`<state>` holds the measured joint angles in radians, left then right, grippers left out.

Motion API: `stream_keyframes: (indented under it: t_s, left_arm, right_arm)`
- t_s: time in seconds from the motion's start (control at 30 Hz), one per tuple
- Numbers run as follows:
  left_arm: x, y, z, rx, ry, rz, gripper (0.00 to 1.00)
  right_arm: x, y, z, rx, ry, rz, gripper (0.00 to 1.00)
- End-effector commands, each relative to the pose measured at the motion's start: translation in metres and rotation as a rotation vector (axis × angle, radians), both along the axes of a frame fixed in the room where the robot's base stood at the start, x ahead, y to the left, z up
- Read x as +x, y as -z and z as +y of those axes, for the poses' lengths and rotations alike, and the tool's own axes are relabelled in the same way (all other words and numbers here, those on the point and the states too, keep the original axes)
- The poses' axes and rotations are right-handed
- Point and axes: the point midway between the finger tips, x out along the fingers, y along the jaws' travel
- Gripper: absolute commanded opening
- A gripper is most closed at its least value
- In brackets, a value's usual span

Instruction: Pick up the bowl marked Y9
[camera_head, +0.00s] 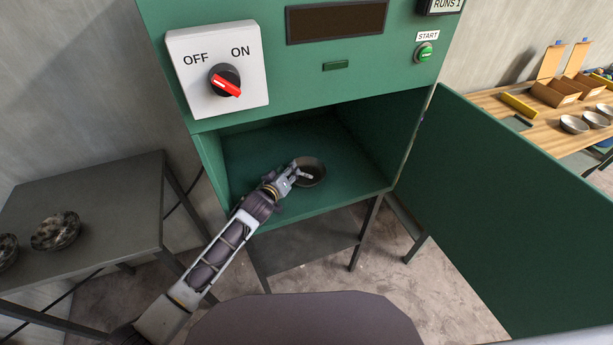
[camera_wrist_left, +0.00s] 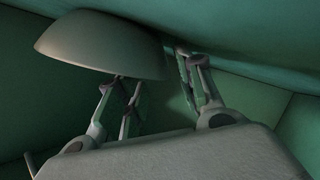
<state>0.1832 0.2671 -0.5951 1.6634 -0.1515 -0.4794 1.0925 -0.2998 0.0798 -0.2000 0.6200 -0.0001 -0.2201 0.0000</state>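A dark metal bowl (camera_head: 314,164) sits on the floor of the green machine's open chamber (camera_head: 245,150). No Y9 marking is readable on it in either view. My left gripper (camera_head: 301,172) reaches into the chamber at the bowl's near left side. In the left wrist view the bowl (camera_wrist_left: 100,45) fills the upper left, its rim edge facing the fingers. The fingers of my left gripper (camera_wrist_left: 155,75) are spread apart, with the right side of the bowl's rim between or just beyond them; exact contact cannot be told. My right gripper is not in view.
Two speckled bowls (camera_head: 56,231) sit on the grey table (camera_head: 110,190) at left. The open green door (camera_head: 510,190) blocks the right side. A wooden table (camera_head: 490,100) behind it holds pale bowls (camera_head: 573,124) and boxes. The red knob (camera_head: 226,82) is above the chamber.

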Motion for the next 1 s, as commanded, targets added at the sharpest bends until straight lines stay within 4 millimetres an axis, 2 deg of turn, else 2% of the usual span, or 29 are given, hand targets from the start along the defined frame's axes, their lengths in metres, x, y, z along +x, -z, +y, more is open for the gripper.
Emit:
stream_keyframes:
  t_s: [0.03, 0.2, 0.27, 0.73, 1.0]
  left_arm:
    - [0.0, 0.0, 0.0, 0.0, 0.0, 0.0, 0.27]
    - [0.0, 0.0, 0.0, 0.0, 0.0, 0.0, 0.06]
    - [0.0, 0.0, 0.0, 0.0, 0.0, 0.0, 0.0]
    - [0.0, -0.003, 0.0, 0.0, -0.001, -0.001, 0.0]
    - [0.0, -0.027, 0.0, -0.001, 0.001, -0.003, 0.0]
  right_arm:
    - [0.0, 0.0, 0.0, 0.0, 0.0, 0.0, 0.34]
    - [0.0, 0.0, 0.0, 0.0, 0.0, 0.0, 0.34]
    - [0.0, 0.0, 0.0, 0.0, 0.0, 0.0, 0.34]
    - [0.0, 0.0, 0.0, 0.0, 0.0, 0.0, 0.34]
    - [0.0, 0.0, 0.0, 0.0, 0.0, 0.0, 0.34]
